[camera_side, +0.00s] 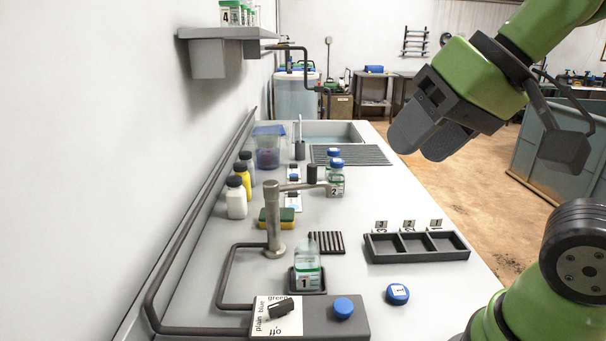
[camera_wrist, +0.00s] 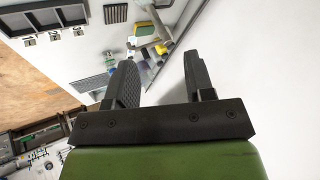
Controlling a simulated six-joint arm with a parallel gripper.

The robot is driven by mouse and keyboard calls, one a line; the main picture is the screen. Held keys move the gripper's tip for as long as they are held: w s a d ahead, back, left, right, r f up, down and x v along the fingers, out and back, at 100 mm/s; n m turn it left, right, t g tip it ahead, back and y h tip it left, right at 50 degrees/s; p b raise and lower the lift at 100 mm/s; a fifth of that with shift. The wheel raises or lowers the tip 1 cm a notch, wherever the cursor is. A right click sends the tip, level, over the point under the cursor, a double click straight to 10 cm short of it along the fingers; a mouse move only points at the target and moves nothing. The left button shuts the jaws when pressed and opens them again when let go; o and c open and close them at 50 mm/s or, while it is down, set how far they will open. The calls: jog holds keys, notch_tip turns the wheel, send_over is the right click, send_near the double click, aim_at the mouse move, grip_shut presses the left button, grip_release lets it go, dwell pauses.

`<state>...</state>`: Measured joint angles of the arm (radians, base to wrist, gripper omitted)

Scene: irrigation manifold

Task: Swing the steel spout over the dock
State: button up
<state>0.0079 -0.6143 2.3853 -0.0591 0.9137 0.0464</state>
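The steel spout (camera_side: 272,222) stands upright on the white counter, left of centre in the side view. Its horizontal arm (camera_side: 305,185) points right, its tip close to bottle 2 (camera_side: 336,183); I cannot tell if they touch. A small dark square holder, which looks like the dock (camera_side: 323,290), stands in front of the spout with clear-and-green bottle 1 (camera_side: 307,266) on it. The spout arm is not above it. My gripper (camera_side: 428,138) is high at the upper right, far from the spout. In the wrist view its fingers (camera_wrist: 160,78) are apart and empty.
A dark three-compartment tray (camera_side: 416,246) lies right of the dock. A control box has a blue button (camera_side: 343,307) and a selector knob (camera_side: 281,309). A blue cap (camera_side: 397,294), yellow sponge (camera_side: 277,217) and several bottles (camera_side: 236,197) stand around. A shelf (camera_side: 228,33) juts from the left wall.

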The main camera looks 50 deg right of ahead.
jog(key=w+d+m+g+h, duration=0.2)
jog(key=w+d, duration=0.2)
jog(key=w, duration=0.9)
jog(key=g+h, duration=0.1)
jog(key=h, duration=0.1)
send_near(313, 166)
jog(key=shift+m, duration=0.4)
jog(key=x, duration=1.1)
jog(key=shift+w+d+f, duration=0.1)
jog(key=shift+c, duration=0.5)
grip_shut()
